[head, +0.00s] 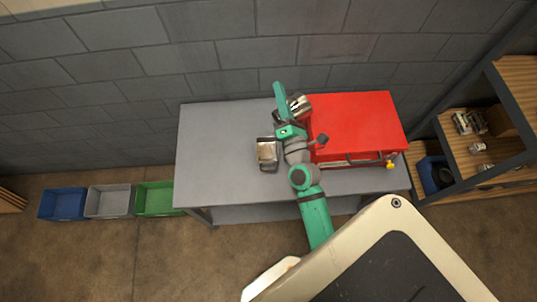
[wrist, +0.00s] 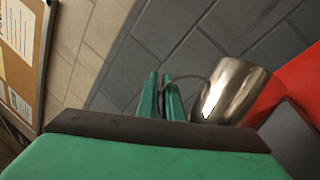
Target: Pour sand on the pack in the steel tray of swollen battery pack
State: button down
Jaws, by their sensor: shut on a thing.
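A small steel tray (head: 262,166) stands on the grey table, to the left of my arm. Something pale tan, which looks like the pack, lies in it; I cannot tell whether there is sand on it. A shiny metal cup (head: 299,106) is up by my gripper, behind and to the right of the tray. In the wrist view the fingers of my gripper (wrist: 161,97) are shut on the thin handle of the metal cup (wrist: 236,91). The cup is not over the tray. Its contents are hidden.
A large red box (head: 360,120) covers the right of the grey table (head: 222,135); the table's left part is clear. Blue, grey and green bins (head: 158,198) stand on the floor at left. A shelf (head: 490,150) with small items is at right. A wall is behind.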

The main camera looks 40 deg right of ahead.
jog(key=shift+d+r, duration=0.1)
jog(key=shift+r, duration=0.05)
jog(key=shift+s+d+m, duration=0.1)
jog(key=shift+d+m, duration=0.1)
jog(key=shift+m, duration=0.1)
jog(key=shift+d+b, duration=0.15)
jog(key=shift+b, duration=0.25)
jog(key=shift+d+m, duration=0.1)
jog(key=shift+m, duration=0.2)
jog(key=shift+g+b, duration=0.3)
jog(key=shift+d+m, duration=0.25)
jog(key=shift+m, duration=0.15)
jog(key=shift+d+b, duration=0.1)
jog(key=shift+b, duration=0.35)
